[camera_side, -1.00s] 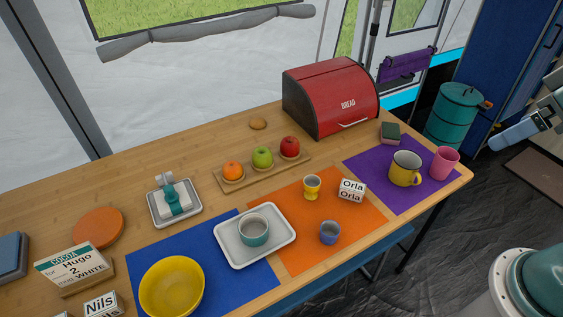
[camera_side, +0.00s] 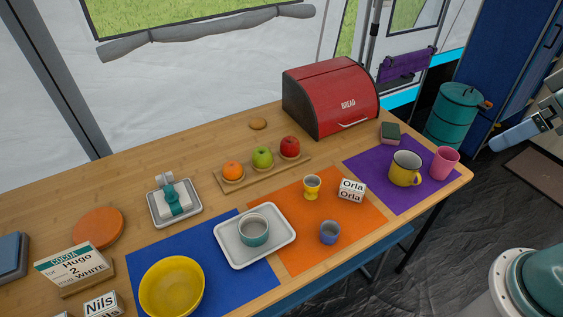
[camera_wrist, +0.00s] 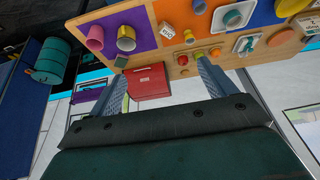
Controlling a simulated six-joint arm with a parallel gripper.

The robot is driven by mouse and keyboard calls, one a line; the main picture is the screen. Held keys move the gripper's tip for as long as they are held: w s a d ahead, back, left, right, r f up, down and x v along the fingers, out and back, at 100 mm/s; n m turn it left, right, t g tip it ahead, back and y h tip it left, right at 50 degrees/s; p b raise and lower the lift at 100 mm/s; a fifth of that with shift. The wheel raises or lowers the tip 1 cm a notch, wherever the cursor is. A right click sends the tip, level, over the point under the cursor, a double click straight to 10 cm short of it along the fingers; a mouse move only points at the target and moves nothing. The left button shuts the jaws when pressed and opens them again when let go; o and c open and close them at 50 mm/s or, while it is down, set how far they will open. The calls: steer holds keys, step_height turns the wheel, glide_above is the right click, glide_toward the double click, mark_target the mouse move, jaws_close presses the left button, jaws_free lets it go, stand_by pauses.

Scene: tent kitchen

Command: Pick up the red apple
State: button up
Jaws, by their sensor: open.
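The red apple (camera_side: 290,146) sits at the right end of a wooden fruit board (camera_side: 232,186), touching neither jaw. A green apple (camera_side: 263,157) and an orange (camera_side: 232,170) sit beside it. In the wrist view the scene is turned over, and the red apple (camera_wrist: 183,60) shows small, near the tip of the right-hand finger. My gripper (camera_wrist: 157,61) is open and empty, with its two fingers wide apart. In the side view only part of it shows at the right edge, off the table and far right of the apple.
A red bread box (camera_side: 330,97) stands just behind and right of the apple. An orange mat (camera_side: 290,253) in front holds a yellow egg cup (camera_side: 312,188), a blue cup (camera_side: 329,232) and a name block (camera_side: 352,190). A yellow mug (camera_side: 405,168) stands at right.

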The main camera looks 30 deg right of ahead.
steer(key=shift+o, duration=0.3)
steer(key=shift+w, duration=0.1)
steer(key=w+a+f+n, duration=0.1)
steer(key=w+f, duration=0.1)
steer(key=w, duration=1.1)
steer(key=w+a+f, duration=0.2)
steer(key=w, duration=1.1)
steer(key=w+a+f+y, duration=0.1)
steer(key=w+a+f, duration=0.1)
steer(key=w+f, duration=0.8)
steer(key=n, duration=0.1)
glide_toward(291, 141)
steer(key=shift+s+d+r+t, duration=0.25)
steer(key=shift+s+r+t, duration=0.15)
steer(key=shift+s+r, duration=0.45)
steer(key=shift+f, duration=0.15)
steer(key=shift+x, duration=4.15)
steer(key=shift+a+f, duration=0.15)
